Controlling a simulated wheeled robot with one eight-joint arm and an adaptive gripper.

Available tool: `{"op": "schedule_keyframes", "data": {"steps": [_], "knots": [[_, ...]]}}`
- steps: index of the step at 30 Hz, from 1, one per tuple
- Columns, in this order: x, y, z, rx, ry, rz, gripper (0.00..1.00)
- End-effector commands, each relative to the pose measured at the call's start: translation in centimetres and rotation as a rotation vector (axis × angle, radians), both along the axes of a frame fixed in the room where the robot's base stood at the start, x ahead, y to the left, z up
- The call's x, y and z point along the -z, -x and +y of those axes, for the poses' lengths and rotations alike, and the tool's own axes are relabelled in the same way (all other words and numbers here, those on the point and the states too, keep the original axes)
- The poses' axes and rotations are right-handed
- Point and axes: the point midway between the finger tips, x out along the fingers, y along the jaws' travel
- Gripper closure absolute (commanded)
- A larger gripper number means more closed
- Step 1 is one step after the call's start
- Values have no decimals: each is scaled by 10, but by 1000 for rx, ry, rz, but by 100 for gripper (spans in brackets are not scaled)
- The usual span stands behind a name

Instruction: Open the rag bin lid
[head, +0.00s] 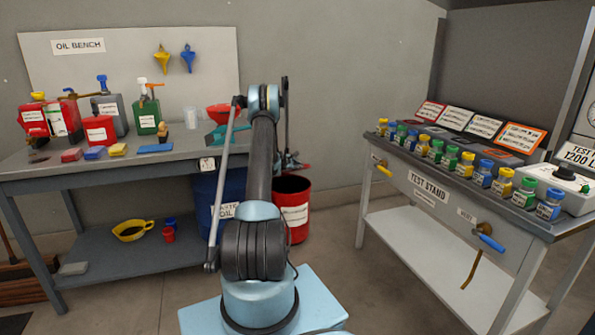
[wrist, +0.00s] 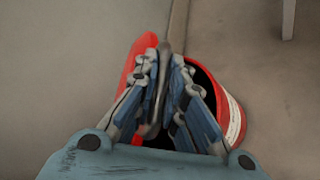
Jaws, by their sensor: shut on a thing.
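The rag bin (head: 296,228) is a red drum with a white label, on the floor just right of my arm in the head view. Its dark mouth shows there, and also in the wrist view, where the bin wall (wrist: 236,120) is at right. The red lid (wrist: 132,66) shows on the left in the wrist view, tilted up off the opening. My gripper (wrist: 163,66) is shut on the lid's grey handle (wrist: 155,115), which runs between the fingers. The fingers hide part of the lid and mouth. My arm hides part of the bin in the head view.
A blue waste oil drum (head: 207,195) stands left of the bin, partly behind my arm. The oil bench (head: 45,165) is at left and the test stand (head: 430,195) at right. Bare floor (head: 345,235) lies between bin and stand.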

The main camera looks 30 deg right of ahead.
Motion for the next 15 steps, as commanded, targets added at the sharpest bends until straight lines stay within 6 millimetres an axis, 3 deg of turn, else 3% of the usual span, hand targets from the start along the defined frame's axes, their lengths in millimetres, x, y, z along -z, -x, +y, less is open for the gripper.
{"op": "schedule_keyframes", "data": {"steps": [7, 8, 10, 15], "knots": [[0, 3, -4, 6, 2, 2, 100], [0, 3, -4, 5, 3, 2, 83], [0, 2, -3, 5, 2, 2, 68], [0, 0, 1, 0, 2, 0, 68]]}}
